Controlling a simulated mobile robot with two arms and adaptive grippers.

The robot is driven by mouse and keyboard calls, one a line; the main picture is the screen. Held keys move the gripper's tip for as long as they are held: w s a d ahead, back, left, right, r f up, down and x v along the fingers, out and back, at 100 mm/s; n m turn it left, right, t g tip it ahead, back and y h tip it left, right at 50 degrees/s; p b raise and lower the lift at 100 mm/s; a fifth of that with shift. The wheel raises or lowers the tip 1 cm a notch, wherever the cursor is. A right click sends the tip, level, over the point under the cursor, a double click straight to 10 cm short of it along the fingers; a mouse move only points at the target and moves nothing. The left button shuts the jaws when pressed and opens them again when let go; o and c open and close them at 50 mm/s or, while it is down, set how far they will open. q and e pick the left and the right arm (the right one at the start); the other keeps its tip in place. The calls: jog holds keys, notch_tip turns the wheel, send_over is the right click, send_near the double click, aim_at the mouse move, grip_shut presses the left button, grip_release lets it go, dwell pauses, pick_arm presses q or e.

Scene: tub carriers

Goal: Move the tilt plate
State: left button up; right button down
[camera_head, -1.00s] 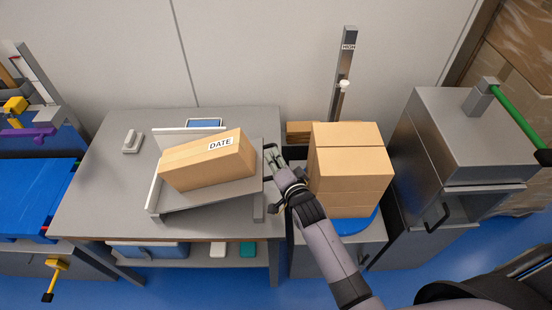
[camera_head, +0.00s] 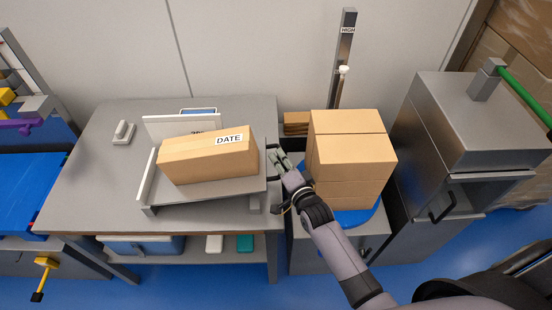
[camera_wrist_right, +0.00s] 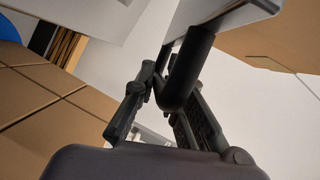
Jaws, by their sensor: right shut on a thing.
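The tilt plate (camera_head: 210,193) is a grey plate with a white back wall and a white left wall on the grey table. A cardboard box (camera_head: 205,160) with a DATE label lies on it. The plate's right side stands slightly above the table, so it slopes gently. My right gripper (camera_head: 279,160) is at the plate's right edge, shut on its black bar handle (camera_wrist_right: 186,75). In the right wrist view the handle passes between the two dark fingers. The handle is partly hidden by the gripper in the head view. My left gripper is not in view.
A grey metal cabinet (camera_head: 455,140) is further right. A small grey device (camera_head: 123,133) sits on the table's left, where the surface is clear.

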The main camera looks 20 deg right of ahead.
jog(key=f+m+b, duration=0.1)
jog(key=f+b, duration=0.1)
jog(key=f+m+t+b, duration=0.1)
jog(key=f+b, duration=0.2)
jog(key=f+m+b, duration=0.1)
jog(key=f+b, duration=0.1)
jog(key=b, duration=0.1)
jog(key=shift+s+d+f+m+y, duration=0.1)
jog(key=shift+d+f+m+y, duration=0.2)
jog(key=shift+d+f+y, duration=0.1)
jog(key=shift+f+m+t+b, duration=0.25)
jog(key=shift+m+t+b, duration=0.05)
jog(key=shift+b, duration=0.4)
jog(key=shift+s, duration=0.1)
jog(key=shift+f, duration=0.1)
jog(key=c, duration=1.7)
grip_release()
jog(key=shift+o, duration=0.2)
